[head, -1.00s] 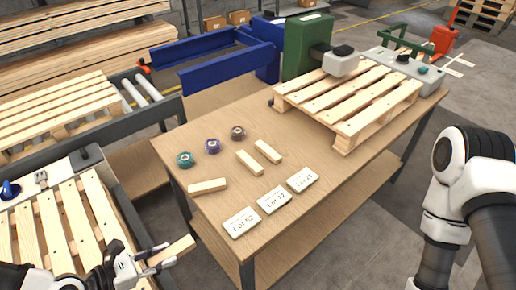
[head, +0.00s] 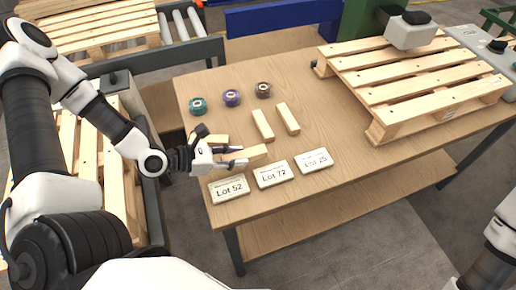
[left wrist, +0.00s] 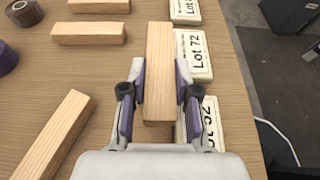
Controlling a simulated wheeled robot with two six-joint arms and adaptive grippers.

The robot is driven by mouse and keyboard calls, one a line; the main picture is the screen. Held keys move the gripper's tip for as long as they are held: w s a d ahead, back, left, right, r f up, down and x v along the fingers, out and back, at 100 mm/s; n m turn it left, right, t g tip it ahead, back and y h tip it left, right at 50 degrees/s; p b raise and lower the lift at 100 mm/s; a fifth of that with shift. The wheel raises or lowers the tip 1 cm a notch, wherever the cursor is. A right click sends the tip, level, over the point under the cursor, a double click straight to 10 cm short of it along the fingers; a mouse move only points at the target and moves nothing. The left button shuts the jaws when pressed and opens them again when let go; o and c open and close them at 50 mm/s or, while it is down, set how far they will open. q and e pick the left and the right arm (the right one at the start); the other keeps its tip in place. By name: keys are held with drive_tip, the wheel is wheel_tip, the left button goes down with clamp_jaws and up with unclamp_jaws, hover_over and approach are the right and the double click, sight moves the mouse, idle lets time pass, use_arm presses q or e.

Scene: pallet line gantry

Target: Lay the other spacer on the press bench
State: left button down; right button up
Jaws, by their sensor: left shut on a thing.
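My left gripper (head: 236,156) is over the near left part of the press bench (head: 330,170). It is shut on a pale wooden spacer (head: 255,152), which also shows between the fingers in the left wrist view (left wrist: 159,60). The held spacer is beside the Lot 72 and Lot 52 plates; I cannot tell whether it touches the bench. Another spacer (left wrist: 55,135) lies on the bench left of the gripper in the wrist view, and is partly hidden behind the gripper in the head view (head: 217,138). Two more spacers (head: 263,125) (head: 288,119) lie farther in. My right gripper is out of view.
Plates marked Lot 52 (head: 229,189), Lot 72 (head: 272,174) and Lot 25 (head: 314,160) line the near edge. Teal (head: 198,106), purple (head: 232,98) and brown (head: 264,90) rolls sit behind. A wooden pallet (head: 400,75) fills the bench's right side.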

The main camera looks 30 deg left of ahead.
sight(257, 148)
use_arm(q)
drive_tip(key=w, duration=0.2)
drive_tip(key=w+d, duration=0.1)
drive_tip(key=w, duration=0.4)
drive_tip(key=shift+w+d+f+b, duration=0.3)
drive_tip(key=shift+f, duration=0.05)
drive_tip(key=shift+w+f, duration=0.15)
drive_tip(key=shift+w, duration=0.1)
drive_tip(key=shift+f, duration=1.7)
drive_tip(key=c, duration=0.9)
unclamp_jaws()
drive_tip(key=shift+o, duration=0.2)
